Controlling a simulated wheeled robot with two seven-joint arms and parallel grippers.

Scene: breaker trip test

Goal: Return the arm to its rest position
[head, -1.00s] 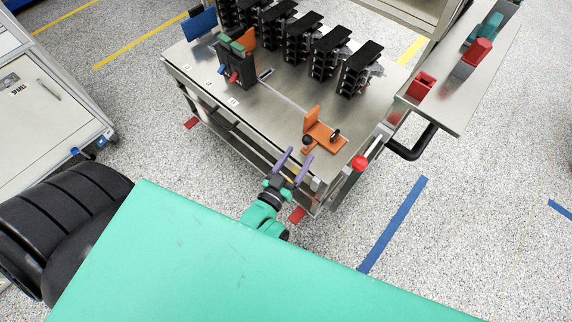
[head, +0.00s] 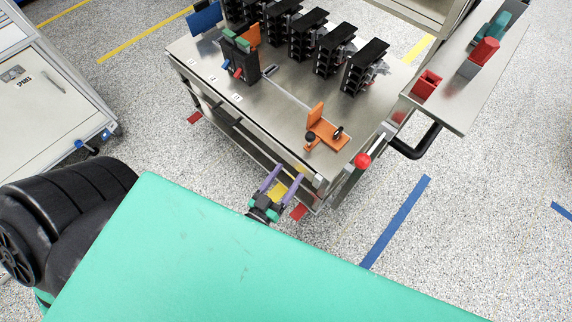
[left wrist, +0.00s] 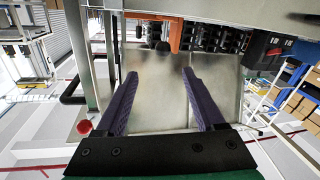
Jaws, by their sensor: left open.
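My left gripper (head: 281,182) is open, with two purple fingers apart and nothing between them. In the head view it is below and in front of the near edge of the metal workbench (head: 290,130), close to its front corner. In the left wrist view the fingers (left wrist: 158,78) point toward the bench, and the gap between them is empty. Most of the left arm is hidden behind my green body panel. My right gripper is not in view.
On the bench stand an orange bracket (head: 325,133), a black device with coloured clips (head: 240,60) and several black breaker units (head: 364,66). A red knob (head: 362,161) sits at the bench corner. A grey cabinet (head: 50,90) stands left. Floor between is clear.

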